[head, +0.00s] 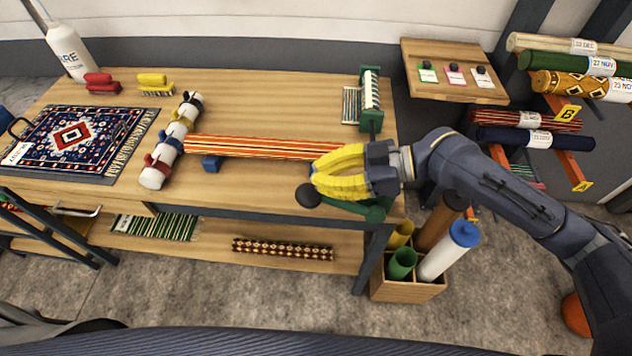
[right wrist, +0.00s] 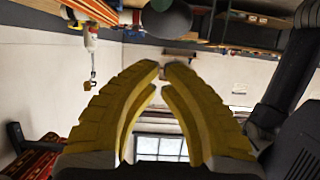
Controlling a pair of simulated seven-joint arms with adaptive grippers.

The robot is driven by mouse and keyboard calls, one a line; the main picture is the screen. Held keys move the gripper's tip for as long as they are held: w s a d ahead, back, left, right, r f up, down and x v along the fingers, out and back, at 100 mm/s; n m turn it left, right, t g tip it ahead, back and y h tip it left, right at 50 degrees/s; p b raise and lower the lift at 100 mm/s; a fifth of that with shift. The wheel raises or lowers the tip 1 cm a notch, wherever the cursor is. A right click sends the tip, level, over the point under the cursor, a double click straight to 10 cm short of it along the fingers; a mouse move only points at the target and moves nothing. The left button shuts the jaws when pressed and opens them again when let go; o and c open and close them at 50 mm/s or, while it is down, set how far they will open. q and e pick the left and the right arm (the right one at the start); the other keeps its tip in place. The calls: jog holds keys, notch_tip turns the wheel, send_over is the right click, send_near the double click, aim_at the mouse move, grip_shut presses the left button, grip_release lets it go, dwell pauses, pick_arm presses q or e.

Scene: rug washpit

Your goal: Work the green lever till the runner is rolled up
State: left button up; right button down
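The striped orange-red runner (head: 262,147) lies across the table, between the white strapped roll and the green stand at the right. The green lever (head: 372,208) sits low at the table's front right edge, with a dark round knob (head: 308,196) at its left end. My right gripper (head: 318,172) has yellow fingers just above and beside the knob, partly covering the lever and the runner's right end. In the right wrist view, its fingertips (right wrist: 169,66) nearly meet with nothing between them, and the dark knob (right wrist: 166,18) shows beyond them. Contact cannot be told. My left gripper is not in view.
A white strapped roll (head: 172,140) and a patterned rug (head: 70,142) lie at the left. A green-ended roller (head: 370,95) stands at the back right. A box of tubes (head: 408,286) stands on the floor below. A rack of rolled rugs (head: 570,62) is at the right.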

aim_at(308, 191)
jog(key=shift+a+f, duration=0.25)
jog(key=shift+f, duration=0.45)
jog(key=shift+a+f, duration=0.25)
jog(key=shift+f, duration=0.4)
jog(key=shift+a+f, duration=0.1)
jog(key=shift+a+f+h, duration=0.45)
jog(key=shift+f+h, duration=0.1)
jog(key=shift+f, duration=0.1)
jog(key=shift+a+f+h, duration=0.45)
jog(key=shift+f+h, duration=0.1)
jog(key=shift+f, duration=0.1)
notch_tip(308, 191, down, 11)
jog(key=a+h, duration=0.1)
jog(key=h, duration=0.4)
jog(key=shift+a+f+h, duration=0.15)
jog(key=shift+a+h, duration=0.25)
